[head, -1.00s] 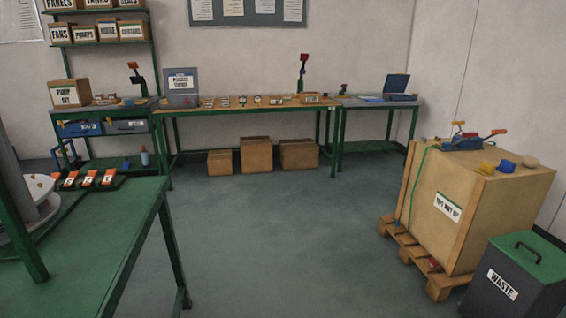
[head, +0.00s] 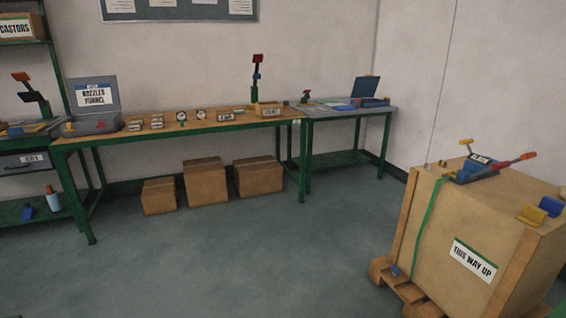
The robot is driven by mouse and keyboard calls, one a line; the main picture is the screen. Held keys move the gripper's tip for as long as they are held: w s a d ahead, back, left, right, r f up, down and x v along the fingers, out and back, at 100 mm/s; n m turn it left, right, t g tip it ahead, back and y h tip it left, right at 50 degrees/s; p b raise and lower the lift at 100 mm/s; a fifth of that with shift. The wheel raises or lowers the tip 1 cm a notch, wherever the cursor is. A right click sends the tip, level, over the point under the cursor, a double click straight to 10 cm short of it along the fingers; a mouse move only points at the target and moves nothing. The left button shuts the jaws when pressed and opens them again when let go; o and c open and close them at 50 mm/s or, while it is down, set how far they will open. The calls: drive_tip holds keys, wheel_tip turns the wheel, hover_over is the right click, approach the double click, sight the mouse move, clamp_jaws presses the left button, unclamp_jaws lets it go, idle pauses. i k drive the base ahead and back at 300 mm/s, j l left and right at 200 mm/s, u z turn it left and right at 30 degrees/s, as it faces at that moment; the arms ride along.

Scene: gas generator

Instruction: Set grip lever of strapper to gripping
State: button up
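The strapper (head: 482,168) is a blue tool with a dark label. It sits on top of the large wooden crate (head: 462,220) at the right of the head view. A long lever with a red and orange handle (head: 514,161) sticks out to its right. A shorter lever with a yellow tip (head: 466,142) stands up at its left. I cannot tell which one is the grip lever or how it is set. A green strap (head: 427,222) runs down the crate's face below the strapper. My gripper is not in view.
The crate stands on a wooden pallet (head: 405,290). Yellow and blue pieces (head: 541,210) lie on its top. Green workbenches (head: 180,130) line the back wall, with cardboard boxes (head: 206,181) under one. The floor (head: 260,260) between is clear.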

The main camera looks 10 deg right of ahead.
sight(466, 142)
drive_tip(key=i+z, duration=0.4)
drive_tip(key=i+j+z, duration=0.2)
drive_tip(key=i+z, duration=0.15)
drive_tip(key=i, duration=0.2)
drive_tip(key=i+j+z, duration=0.4)
drive_tip(key=i+l, duration=0.05)
drive_tip(key=l, duration=0.05)
